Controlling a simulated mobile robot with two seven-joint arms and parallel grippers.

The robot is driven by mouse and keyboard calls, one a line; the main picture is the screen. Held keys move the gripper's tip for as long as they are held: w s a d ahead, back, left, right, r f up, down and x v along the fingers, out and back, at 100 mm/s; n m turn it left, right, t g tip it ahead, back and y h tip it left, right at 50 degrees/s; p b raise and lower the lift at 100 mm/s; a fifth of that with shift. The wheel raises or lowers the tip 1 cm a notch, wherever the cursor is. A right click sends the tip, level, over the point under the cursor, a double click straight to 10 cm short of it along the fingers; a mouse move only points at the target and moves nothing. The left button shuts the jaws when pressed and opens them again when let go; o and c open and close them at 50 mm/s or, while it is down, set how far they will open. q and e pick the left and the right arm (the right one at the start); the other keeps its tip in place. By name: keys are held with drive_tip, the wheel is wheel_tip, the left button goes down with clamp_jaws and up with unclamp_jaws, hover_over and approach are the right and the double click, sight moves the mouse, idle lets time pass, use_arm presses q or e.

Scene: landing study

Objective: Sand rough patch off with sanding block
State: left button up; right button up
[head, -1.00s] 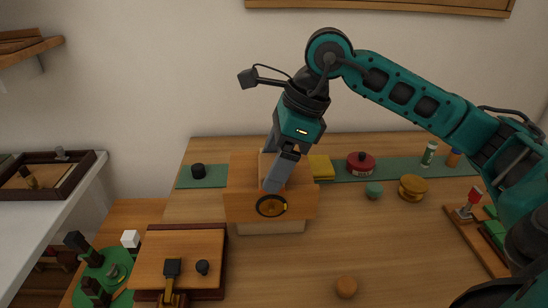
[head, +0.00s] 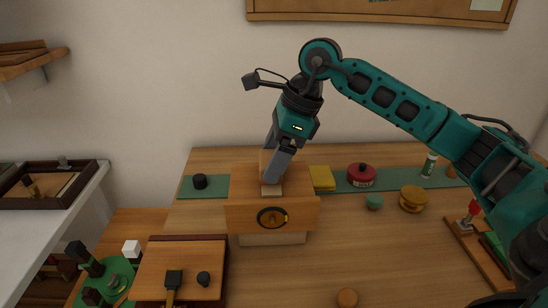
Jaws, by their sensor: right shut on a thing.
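A wooden box-like piece (head: 240,185) stands on the table, with a dark round fitting (head: 272,217) with a small yellow mark on its front. My right gripper (head: 271,177) points down over its top and is shut on a small pale block (head: 271,190), seemingly the sanding block. The block is low at the top face, but I cannot tell whether it touches. The fingers hide much of it. I cannot make out the rough patch. My left gripper is not in view.
A lidded wooden box (head: 180,262) sits at front left, near a green round stand (head: 118,278).

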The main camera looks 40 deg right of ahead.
drive_tip(key=shift+w+d+p, duration=0.25)
drive_tip(key=shift+w+d, duration=0.3)
drive_tip(key=shift+w, duration=0.3)
drive_tip(key=shift+w+d+p, duration=0.25)
drive_tip(key=shift+w+d, duration=0.25)
drive_tip(key=shift+w, duration=0.3)
wheel_tip(320, 180, up, 7)
drive_tip(key=p, duration=0.5)
drive_tip(key=shift+p, duration=0.35)
